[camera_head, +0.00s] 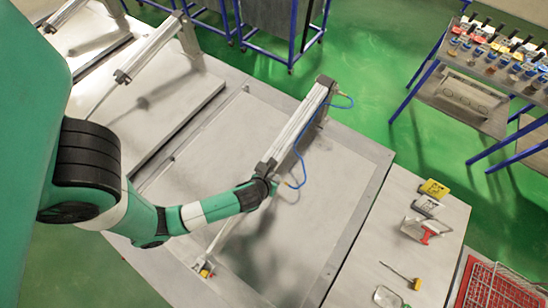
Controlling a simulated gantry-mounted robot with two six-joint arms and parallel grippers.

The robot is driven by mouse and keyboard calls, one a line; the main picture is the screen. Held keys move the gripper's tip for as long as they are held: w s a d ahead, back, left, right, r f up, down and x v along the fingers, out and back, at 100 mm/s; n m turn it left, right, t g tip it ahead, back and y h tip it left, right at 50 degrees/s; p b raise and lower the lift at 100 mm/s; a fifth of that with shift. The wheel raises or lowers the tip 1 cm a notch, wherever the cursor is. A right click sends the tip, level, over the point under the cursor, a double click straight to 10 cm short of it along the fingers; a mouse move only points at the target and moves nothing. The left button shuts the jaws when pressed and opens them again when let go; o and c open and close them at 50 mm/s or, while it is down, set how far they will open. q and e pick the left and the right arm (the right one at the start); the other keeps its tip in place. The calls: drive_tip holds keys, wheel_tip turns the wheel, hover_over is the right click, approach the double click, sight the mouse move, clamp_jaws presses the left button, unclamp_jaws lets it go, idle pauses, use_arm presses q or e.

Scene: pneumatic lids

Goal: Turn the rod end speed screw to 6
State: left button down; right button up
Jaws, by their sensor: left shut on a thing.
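A silver pneumatic cylinder (297,123) stands tilted over the middle lid (290,225), with blue tubing (302,160) along its right side. Its thin rod (222,236) runs down to a small bracket (205,270) near the front. My left gripper (271,183) is at the cylinder's lower, rod end, beside a small brass fitting (289,184). It is shut on what appears to be the rod end speed screw, which the fingers hide. The screw's scale cannot be read. My right gripper is not in view.
A side table (455,222) at right holds yellow and grey tags (434,188), a red-handled tool (425,232) and a yellow-handled screwdriver (402,277). A red wire basket (500,288) is at lower right. Other cylinders (145,52) stand at upper left.

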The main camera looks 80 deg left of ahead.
use_arm(q)
drive_tip(key=c, duration=0.8)
unclamp_jaws()
drive_tip(key=shift+c, duration=0.2)
drive_tip(key=v, duration=1.1)
drive_tip(key=shift+s+r, duration=0.15)
drive_tip(key=shift+r, duration=0.05)
drive_tip(key=shift+d, duration=0.15)
